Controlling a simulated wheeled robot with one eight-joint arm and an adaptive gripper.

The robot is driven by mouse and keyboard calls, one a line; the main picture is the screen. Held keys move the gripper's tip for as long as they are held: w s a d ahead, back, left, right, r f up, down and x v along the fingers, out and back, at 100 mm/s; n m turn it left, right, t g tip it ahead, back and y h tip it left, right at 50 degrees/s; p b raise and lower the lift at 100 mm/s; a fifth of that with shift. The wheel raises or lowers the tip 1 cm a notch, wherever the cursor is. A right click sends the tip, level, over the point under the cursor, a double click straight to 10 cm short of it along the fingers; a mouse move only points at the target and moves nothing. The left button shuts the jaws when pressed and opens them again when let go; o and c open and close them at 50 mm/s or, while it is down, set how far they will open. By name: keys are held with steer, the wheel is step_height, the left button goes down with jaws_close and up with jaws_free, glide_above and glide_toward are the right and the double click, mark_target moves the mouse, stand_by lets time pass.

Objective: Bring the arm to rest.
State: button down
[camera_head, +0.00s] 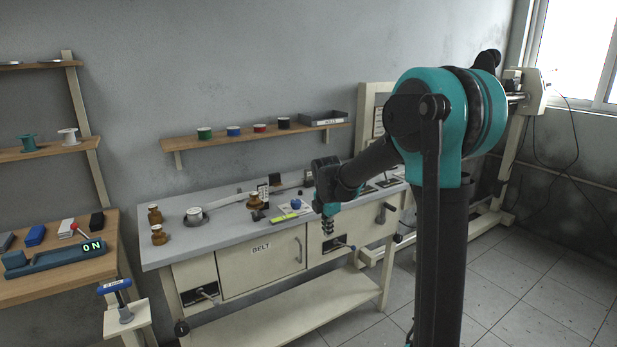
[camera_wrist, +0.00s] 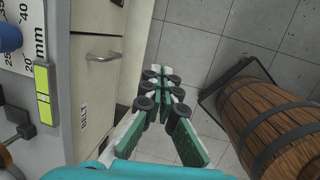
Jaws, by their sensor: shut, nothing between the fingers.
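My arm rises at the right of the head view, bends at a teal joint and reaches left and down. My gripper (camera_head: 328,226) hangs in front of the workbench's front edge, near the drawer side. In the wrist view my gripper (camera_wrist: 160,72) is shut, its green and white fingers together with nothing between them. It points down past the bench front toward the tiled floor.
The grey workbench (camera_head: 230,222) carries brown pots, a spool and a yellow-green level (camera_head: 285,217). Its front has a BELT door (camera_head: 262,262). A wooden barrel (camera_wrist: 270,125) stands on the floor at right in the wrist view. A wooden side table (camera_head: 75,275) stands at left.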

steer(key=s+d+f+m, duration=0.2)
steer(key=s+d+m, duration=0.2)
steer(key=s+m, duration=0.4)
steer(key=s+d+f+m, duration=0.3)
steer(key=s+m, duration=0.5)
steer(key=s, duration=0.3)
steer(key=s+d+f+m+t, duration=0.1)
steer(key=s+d+f+m, duration=0.2)
steer(key=s+d+m, duration=0.2)
steer(key=shift+s+d+m+y, duration=0.35)
steer(key=shift+s+m, duration=1.25)
steer(key=shift+s, duration=0.85)
